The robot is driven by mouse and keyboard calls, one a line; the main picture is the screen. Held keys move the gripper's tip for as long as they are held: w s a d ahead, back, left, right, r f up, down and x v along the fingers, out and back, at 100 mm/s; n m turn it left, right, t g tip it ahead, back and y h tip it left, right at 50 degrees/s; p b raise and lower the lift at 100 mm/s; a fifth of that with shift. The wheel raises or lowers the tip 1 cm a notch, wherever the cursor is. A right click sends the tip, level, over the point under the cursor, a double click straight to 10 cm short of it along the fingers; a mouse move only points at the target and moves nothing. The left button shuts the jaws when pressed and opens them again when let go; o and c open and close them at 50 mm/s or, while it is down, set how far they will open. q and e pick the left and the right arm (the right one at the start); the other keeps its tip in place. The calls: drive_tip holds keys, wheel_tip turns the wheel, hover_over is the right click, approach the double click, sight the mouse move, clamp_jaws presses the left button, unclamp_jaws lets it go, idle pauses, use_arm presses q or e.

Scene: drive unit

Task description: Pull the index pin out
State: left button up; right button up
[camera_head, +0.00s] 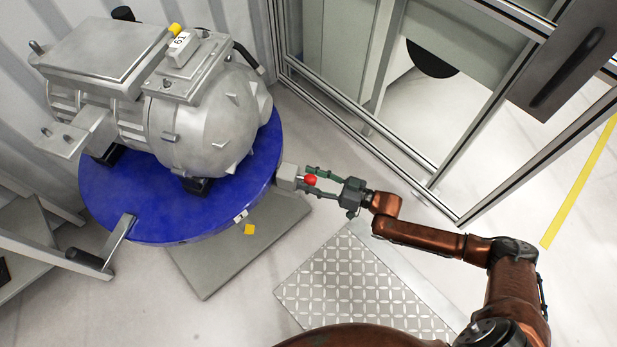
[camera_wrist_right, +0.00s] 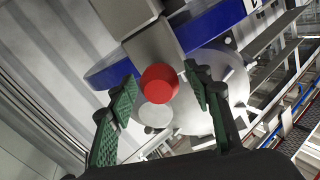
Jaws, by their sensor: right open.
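The index pin shows as a red round knob (camera_head: 310,180) on a grey block (camera_head: 288,177) at the right edge of the blue turntable (camera_head: 180,220). My right gripper (camera_head: 314,180) is open, with its green-padded fingers on either side of the knob. In the right wrist view the red knob (camera_wrist_right: 159,84) lies between the two fingertips (camera_wrist_right: 160,90), and gaps show on both sides. The pin's shaft is hidden. My left gripper is not in view.
A grey drive unit (camera_head: 215,120) stands on the turntable. A crank handle (camera_head: 90,260) sticks out at the turntable's front left. A metal-framed enclosure (camera_head: 370,120) stands behind my right arm. A tread plate (camera_head: 360,285) lies on the floor in front.

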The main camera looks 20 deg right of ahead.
clamp_jaws()
idle(0.7)
